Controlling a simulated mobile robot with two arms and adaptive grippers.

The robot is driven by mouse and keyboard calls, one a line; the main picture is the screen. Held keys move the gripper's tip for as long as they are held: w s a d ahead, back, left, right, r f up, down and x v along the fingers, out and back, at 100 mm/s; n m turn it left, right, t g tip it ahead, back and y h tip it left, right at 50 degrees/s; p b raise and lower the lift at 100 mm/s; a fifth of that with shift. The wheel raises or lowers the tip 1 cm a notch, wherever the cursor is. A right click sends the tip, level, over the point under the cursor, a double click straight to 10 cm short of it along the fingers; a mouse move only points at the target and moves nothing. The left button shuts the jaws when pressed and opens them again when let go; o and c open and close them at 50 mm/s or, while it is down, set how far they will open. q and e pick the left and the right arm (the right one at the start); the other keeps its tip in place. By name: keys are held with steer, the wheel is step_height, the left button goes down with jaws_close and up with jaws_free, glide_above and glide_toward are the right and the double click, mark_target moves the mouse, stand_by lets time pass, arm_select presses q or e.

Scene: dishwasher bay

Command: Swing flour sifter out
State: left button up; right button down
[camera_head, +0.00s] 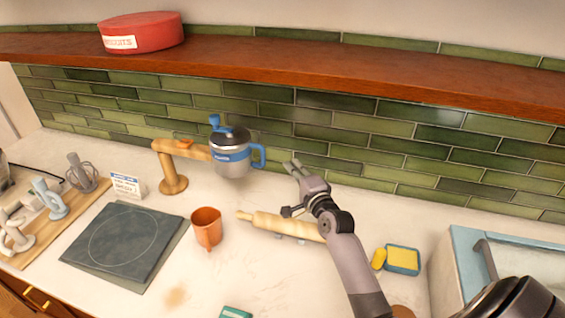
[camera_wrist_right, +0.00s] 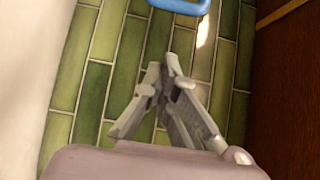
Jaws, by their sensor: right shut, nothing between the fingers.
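The flour sifter (camera_head: 231,158) is a grey metal cup with a blue band, a blue knob on top and a blue handle on its right side. It hangs at the end of a wooden swing arm (camera_head: 190,149) on a wooden post, in front of the green tile wall. My right gripper (camera_head: 292,166) is shut and empty, to the right of the blue handle and apart from it. In the right wrist view its fingers (camera_wrist_right: 163,70) come together, with part of the blue handle (camera_wrist_right: 186,5) at the top edge. My left gripper does not show.
A rolling pin (camera_head: 283,225) lies below my right gripper. An orange cup (camera_head: 207,228) stands below the sifter, and a dark square mat (camera_head: 122,244) lies at left. A wooden shelf (camera_head: 290,75) runs above. A sponge dish (camera_head: 403,260) is right of my arm.

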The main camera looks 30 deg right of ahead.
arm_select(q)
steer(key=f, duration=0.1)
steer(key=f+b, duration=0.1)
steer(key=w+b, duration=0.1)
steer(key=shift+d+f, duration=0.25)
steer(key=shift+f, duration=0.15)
arm_select(e)
steer(key=w+a, duration=0.2)
steer(key=w, duration=0.5)
steer(key=shift+w, duration=0.2)
arm_select(q)
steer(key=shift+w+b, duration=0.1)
steer(key=shift+b, duration=0.2)
arm_select(e)
steer(key=shift+f, duration=0.15)
